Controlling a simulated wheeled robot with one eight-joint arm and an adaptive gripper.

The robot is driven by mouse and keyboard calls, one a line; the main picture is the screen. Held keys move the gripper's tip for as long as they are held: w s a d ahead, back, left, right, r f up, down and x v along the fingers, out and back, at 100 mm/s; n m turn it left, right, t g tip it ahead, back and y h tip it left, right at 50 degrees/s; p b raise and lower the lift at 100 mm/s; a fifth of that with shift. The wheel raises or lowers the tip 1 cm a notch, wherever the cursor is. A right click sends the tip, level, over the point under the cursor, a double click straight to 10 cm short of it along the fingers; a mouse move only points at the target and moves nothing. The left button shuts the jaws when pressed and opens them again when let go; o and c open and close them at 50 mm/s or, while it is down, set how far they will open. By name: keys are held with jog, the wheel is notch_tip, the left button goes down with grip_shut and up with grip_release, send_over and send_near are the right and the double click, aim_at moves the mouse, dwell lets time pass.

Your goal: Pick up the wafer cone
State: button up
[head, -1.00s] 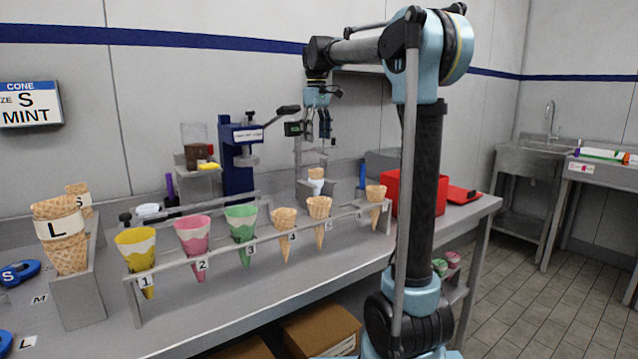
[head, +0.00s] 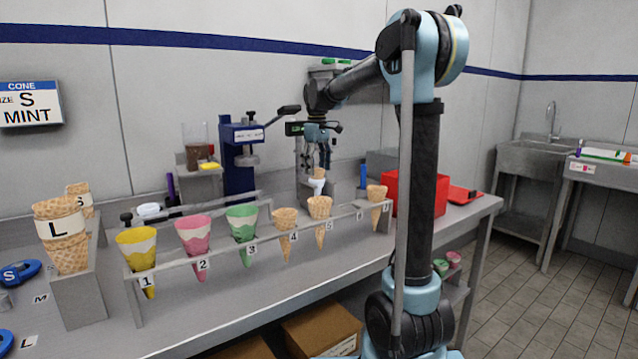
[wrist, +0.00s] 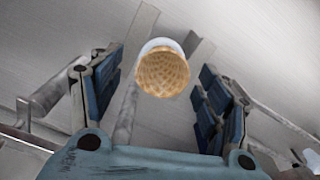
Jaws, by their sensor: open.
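A wafer cone (head: 318,175) with a white sleeve stands upright in a grey holder at the back of the counter, behind the front rack. In the wrist view this wafer cone (wrist: 162,72) shows from above, with its round open mouth between my two blue fingers and a little beyond them. My gripper (head: 320,157) points down just over the cone, its fingers apart on either side. The fingers do not visibly touch it, and the cone's lower part is hidden.
The front rack (head: 215,252) holds yellow, pink and green sleeved cones and plain wafer cones in numbered slots. A large cone marked L (head: 62,230) stands at left. A blue press (head: 238,160) stands behind, and a red bin (head: 393,190) is right of the cone.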

jog(key=shift+f, duration=0.15)
jog(key=c, duration=0.8)
